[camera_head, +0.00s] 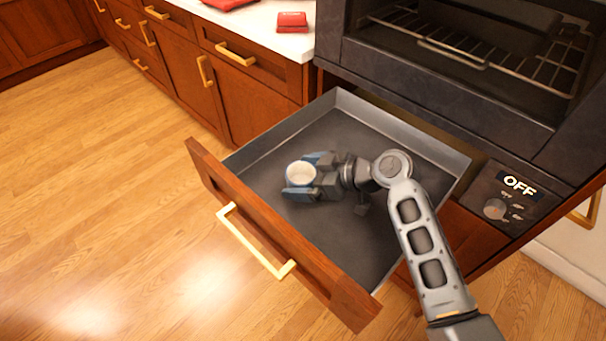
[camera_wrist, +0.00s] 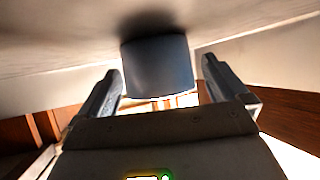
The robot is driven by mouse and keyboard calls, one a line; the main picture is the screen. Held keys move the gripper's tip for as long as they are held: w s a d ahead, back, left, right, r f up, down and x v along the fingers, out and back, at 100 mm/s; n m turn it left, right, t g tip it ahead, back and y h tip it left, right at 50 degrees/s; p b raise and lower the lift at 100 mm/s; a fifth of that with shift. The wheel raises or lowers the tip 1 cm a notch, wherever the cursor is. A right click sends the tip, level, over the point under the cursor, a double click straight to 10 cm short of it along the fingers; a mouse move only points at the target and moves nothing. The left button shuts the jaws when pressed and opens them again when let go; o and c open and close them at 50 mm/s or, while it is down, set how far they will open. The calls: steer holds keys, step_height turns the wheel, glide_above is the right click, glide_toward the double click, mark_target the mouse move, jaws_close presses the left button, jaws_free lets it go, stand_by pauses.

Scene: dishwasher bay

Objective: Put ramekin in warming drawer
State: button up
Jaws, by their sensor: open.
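The ramekin (camera_head: 301,173), a small blue-grey cup with a pale inside, is upright within the open warming drawer (camera_head: 345,134). In the wrist view the ramekin (camera_wrist: 158,66) meets the drawer floor (camera_wrist: 60,45), with a dark shadow around its base, so it appears to rest there. My gripper (camera_head: 304,177) reaches down inside the drawer with one finger on each side of the ramekin. In the wrist view my gripper (camera_wrist: 161,72) is open, and gaps show between each finger and the ramekin. The gripper hides a little of the ramekin's side.
The drawer's wooden front (camera_head: 275,235) with a gold handle (camera_head: 250,245) stands out over the floor. An oven (camera_head: 460,80) with a wire rack is above. A control panel (camera_head: 505,197) reads OFF. The drawer floor around the ramekin is bare. Cabinets (camera_head: 250,95) stand at left.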

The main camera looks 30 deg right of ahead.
steer(key=v, duration=1.1)
steer(key=shift+s+d+r, duration=0.1)
steer(key=shift+s+d, duration=0.1)
steer(key=shift+s, duration=0.1)
steer(key=shift+c, duration=0.2)
stand_by(0.6)
